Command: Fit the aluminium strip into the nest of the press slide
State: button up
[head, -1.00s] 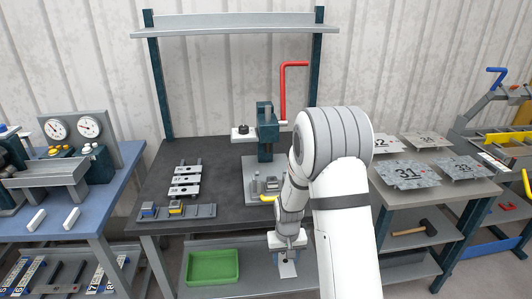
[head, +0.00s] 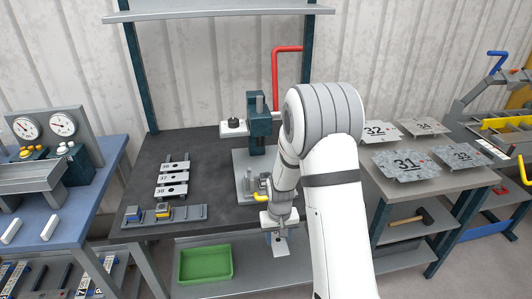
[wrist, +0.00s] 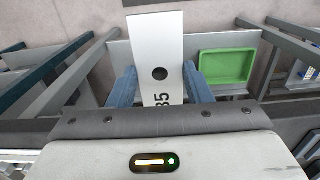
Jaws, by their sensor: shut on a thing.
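The aluminium strip (wrist: 155,42) is a pale plate with a dark round hole and the number 35, in the wrist view. My gripper (wrist: 160,85) is shut on it, with a blue finger on either side. In the head view the strip (head: 281,249) hangs below my gripper (head: 279,234), in front of the bench's front edge. The press (head: 259,123) is dark green with a red lever, at the back of the bench. Its slide (head: 250,184) sits on the grey base plate near a yellow handle. My arm partly covers it, and the nest cannot be made out.
Several numbered strips (head: 173,178) lie on the dark bench (head: 205,150) at left. A grey rack (head: 190,212) with blue and yellow blocks is in front of them. A green bin (head: 205,265) stands on the lower shelf. A table with numbered plates (head: 405,163) is at right.

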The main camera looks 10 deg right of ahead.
jog(key=w+r+n+p, duration=0.1)
jog(key=w+r+n, duration=0.2)
jog(key=r+n, duration=0.5)
jog(key=w+r+n+p, duration=0.1)
jog(key=w+r+n, duration=0.3)
jog(key=r+n, duration=0.4)
jog(key=shift+r+n, duration=0.4)
jog(key=shift+n, duration=0.7)
